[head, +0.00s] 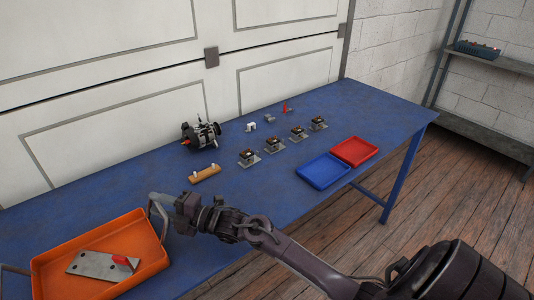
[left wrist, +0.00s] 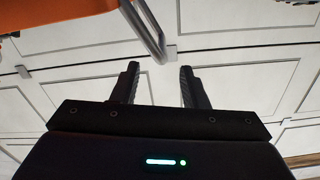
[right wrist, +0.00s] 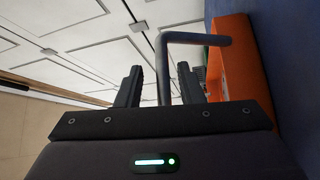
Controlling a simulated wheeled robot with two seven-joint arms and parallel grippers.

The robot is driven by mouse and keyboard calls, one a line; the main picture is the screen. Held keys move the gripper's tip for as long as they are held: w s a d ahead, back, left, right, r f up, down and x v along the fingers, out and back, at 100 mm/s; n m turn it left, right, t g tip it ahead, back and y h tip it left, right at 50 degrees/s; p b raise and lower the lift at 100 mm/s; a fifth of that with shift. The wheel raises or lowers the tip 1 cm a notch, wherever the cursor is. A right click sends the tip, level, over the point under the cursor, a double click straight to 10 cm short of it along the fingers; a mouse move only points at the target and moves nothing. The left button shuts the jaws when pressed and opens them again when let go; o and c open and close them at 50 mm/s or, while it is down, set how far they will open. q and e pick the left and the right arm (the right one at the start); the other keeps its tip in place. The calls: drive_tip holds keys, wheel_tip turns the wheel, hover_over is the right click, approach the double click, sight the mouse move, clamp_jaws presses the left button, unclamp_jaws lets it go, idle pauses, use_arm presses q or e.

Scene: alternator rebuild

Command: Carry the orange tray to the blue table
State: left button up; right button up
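The orange tray (head: 148,262) is at the left end of the blue table (head: 240,215) and appears to rest on its top. A grey metal plate with a red part (head: 100,264) lies in it. The tray has a grey bar handle at each end. My right gripper (head: 168,208) is at the right-hand handle (right wrist: 163,70). Its fingers (right wrist: 158,85) stand open, with the bar between them and gaps visible. My left gripper (left wrist: 160,85) is open and empty. A tray handle (left wrist: 146,30) shows beyond its fingers. The left gripper is outside the head view.
A blue tray (head: 323,171) and a red tray (head: 355,151) sit at the table's front edge. An alternator (head: 201,134), a wooden block (head: 205,174) and several small parts on plates (head: 273,144) stand behind. A grey shelf (head: 500,60) is at right.

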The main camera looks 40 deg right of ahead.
drive_tip(key=shift+s+d, duration=0.1)
drive_tip(key=v, duration=1.1)
drive_tip(key=shift+s+d+f, duration=0.1)
drive_tip(key=shift+s+d, duration=0.1)
drive_tip(key=shift+s, duration=0.1)
use_arm(q)
drive_tip(key=s, duration=0.3)
